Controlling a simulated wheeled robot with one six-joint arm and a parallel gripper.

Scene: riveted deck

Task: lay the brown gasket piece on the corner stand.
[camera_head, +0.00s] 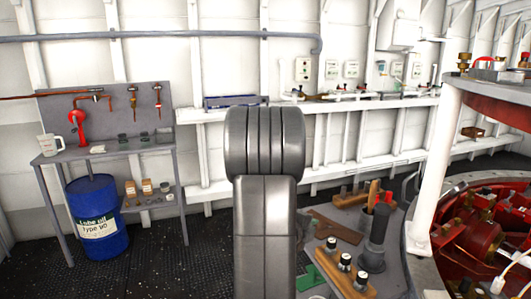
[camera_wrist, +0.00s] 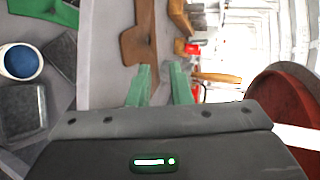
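The brown gasket piece (camera_head: 335,226) is a flat brown plate lying on the grey workbench (camera_head: 348,214) right of centre in the head view. It also shows in the wrist view (camera_wrist: 139,42), near the bench edge, just beyond the left fingertip. My gripper (camera_wrist: 160,70) has two green fingers standing apart with nothing between them. I cannot tell its height above the bench. A grey stand with a back panel (camera_head: 62,158) is at the far left by the wall, and seems to be the corner stand. My arm hides the middle of the head view.
A blue oil drum (camera_head: 97,222) stands under the grey stand. A jug (camera_head: 50,145) and small parts are on its top. Bottles in a wooden rack (camera_head: 338,262) and a dark cylinder (camera_head: 377,225) crowd the bench. Red machinery (camera_head: 475,235) is at right. Dark floor is clear at left.

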